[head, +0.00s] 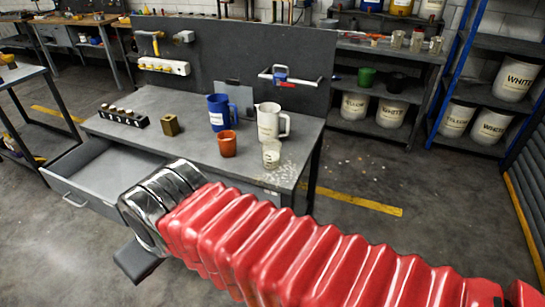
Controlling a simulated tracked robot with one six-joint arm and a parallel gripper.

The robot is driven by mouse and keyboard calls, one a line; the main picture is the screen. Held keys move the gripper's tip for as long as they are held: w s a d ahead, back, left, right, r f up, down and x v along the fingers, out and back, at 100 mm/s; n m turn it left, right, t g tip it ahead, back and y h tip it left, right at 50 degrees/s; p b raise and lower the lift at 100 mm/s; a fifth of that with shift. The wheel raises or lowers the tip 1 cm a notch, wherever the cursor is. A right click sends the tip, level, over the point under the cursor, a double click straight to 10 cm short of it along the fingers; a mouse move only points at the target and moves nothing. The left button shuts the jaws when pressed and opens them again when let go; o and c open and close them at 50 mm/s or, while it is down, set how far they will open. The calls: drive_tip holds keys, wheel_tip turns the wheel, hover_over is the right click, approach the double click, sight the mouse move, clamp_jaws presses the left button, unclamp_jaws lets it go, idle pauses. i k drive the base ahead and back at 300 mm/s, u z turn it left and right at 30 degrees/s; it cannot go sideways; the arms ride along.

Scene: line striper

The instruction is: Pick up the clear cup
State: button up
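The clear cup (271,154) stands upright near the front right corner of the grey workbench (190,129). It looks see-through with a pale, whitish content or label, and whitish specks lie on the bench beside it. A white jug (270,122) stands right behind it, and an orange-brown cup (227,144) stands to its left. My red-sleeved arm crosses the foreground and ends at the left in a chrome part with a dark piece below it, in front of the bench. The fingers of my gripper cannot be made out, so its opening is unclear.
A blue mug (218,112), a brass block (170,125) and a black rack (123,117) stand on the bench. An open drawer (112,172) juts out at the front left. A dark back panel (235,60) rises behind.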

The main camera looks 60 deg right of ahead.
sight(271, 148)
drive_tip(key=u, duration=0.05)
drive_tip(key=i, duration=1)
drive_tip(key=z, duration=0.05)
